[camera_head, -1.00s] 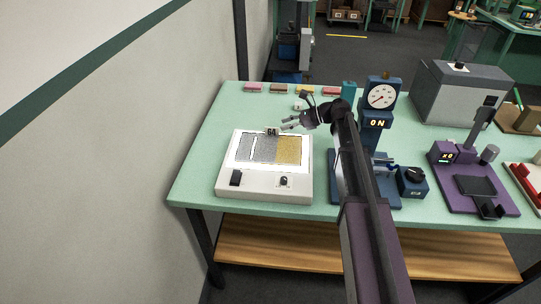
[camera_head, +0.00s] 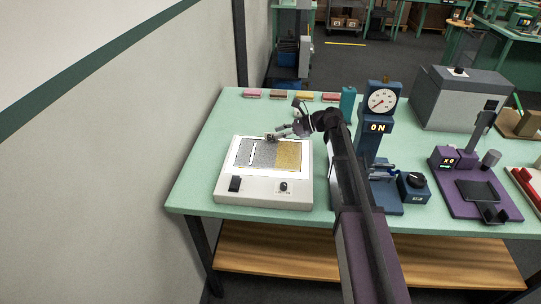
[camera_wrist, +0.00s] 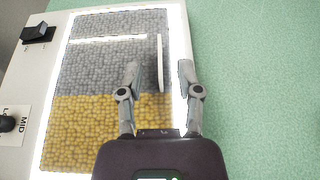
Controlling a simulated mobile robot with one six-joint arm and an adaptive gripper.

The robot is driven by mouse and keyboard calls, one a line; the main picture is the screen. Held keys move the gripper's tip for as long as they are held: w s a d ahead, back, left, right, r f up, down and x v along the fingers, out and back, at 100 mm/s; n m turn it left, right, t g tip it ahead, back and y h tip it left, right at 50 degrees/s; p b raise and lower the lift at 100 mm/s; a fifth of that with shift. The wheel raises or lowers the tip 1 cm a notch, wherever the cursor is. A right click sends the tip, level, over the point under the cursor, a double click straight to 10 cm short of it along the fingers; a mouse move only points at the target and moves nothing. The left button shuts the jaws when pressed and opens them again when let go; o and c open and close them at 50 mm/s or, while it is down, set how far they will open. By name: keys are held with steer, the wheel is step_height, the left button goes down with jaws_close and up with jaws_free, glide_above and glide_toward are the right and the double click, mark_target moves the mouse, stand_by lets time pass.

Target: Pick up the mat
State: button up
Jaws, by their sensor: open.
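The mat (camera_head: 265,153) lies flat on the lit top of a white box, grey on its left part and yellow on its right, with a thin white line across the grey. It also fills much of the left of the wrist view (camera_wrist: 95,75). My gripper (camera_head: 271,138) is open at the far edge of the mat.
The white light box (camera_head: 262,191) has a black switch and a knob in front. A blue gauge stand (camera_head: 378,120) stands right of my arm. A purple device (camera_head: 480,198) and a grey box (camera_head: 455,97) are further right. Several small coloured blocks line the table's back edge.

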mark_target(266, 141)
steer(key=shift+a, duration=0.1)
steer(key=shift+b+x, duration=0.95)
steer(key=shift+x, duration=1.6)
jaws_close()
